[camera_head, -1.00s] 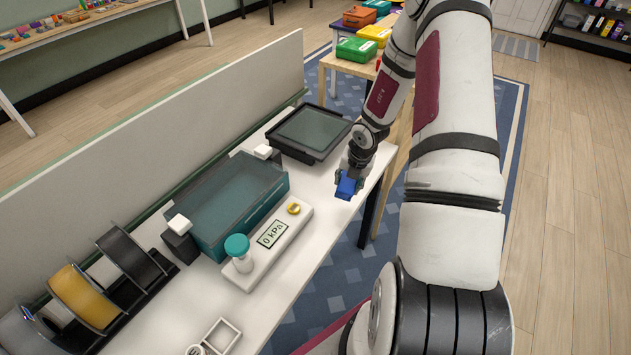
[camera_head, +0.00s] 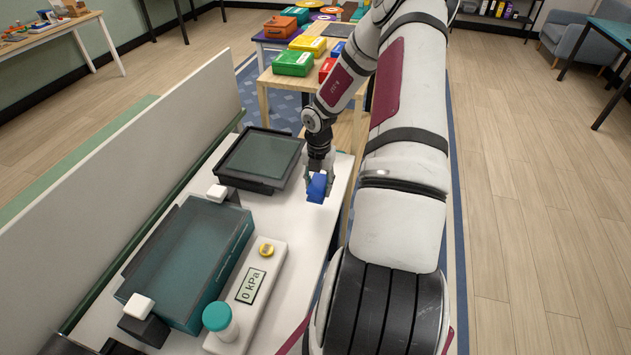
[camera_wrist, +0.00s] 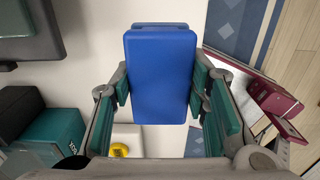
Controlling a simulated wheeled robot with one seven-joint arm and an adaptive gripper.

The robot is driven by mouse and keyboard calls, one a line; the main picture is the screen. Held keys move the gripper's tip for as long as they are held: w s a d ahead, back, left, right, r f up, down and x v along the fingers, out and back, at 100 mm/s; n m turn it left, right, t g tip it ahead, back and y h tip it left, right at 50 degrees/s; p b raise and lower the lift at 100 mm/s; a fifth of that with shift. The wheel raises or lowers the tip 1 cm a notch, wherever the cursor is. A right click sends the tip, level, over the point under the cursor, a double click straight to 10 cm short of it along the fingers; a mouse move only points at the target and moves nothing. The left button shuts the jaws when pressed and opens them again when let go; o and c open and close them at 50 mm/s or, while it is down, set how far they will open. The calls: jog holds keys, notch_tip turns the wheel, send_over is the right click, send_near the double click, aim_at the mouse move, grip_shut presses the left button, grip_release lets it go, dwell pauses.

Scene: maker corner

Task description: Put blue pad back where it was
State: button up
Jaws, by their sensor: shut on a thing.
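The blue pad (camera_head: 317,187) is a small blue block held in my gripper (camera_head: 319,178), above the right edge of the white table (camera_head: 297,230). In the wrist view the blue pad (camera_wrist: 160,75) stands between the two green-lined fingers of my gripper (camera_wrist: 161,95), which touch its sides. The white tabletop shows beneath it. I cannot tell the exact gap between pad and table.
A black-framed tray (camera_head: 260,158) lies left of my gripper. A teal box (camera_head: 195,258) and a white gauge unit (camera_head: 250,290) reading 0 kPa stand nearer. A low white partition (camera_head: 140,135) runs along the left. Coloured boxes, including a green one (camera_head: 293,63), sit on a wooden table behind.

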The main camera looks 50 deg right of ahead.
jog(key=shift+f+b, duration=2)
jog(key=shift+f, duration=1.7)
jog(key=o, duration=1.9)
jog(key=shift+r, duration=0.1)
jog(key=shift+s+r+p, duration=0.1)
jog(key=shift+r+p, duration=2.95)
jog(key=shift+r, duration=1.8)
jog(key=shift+r, duration=0.15)
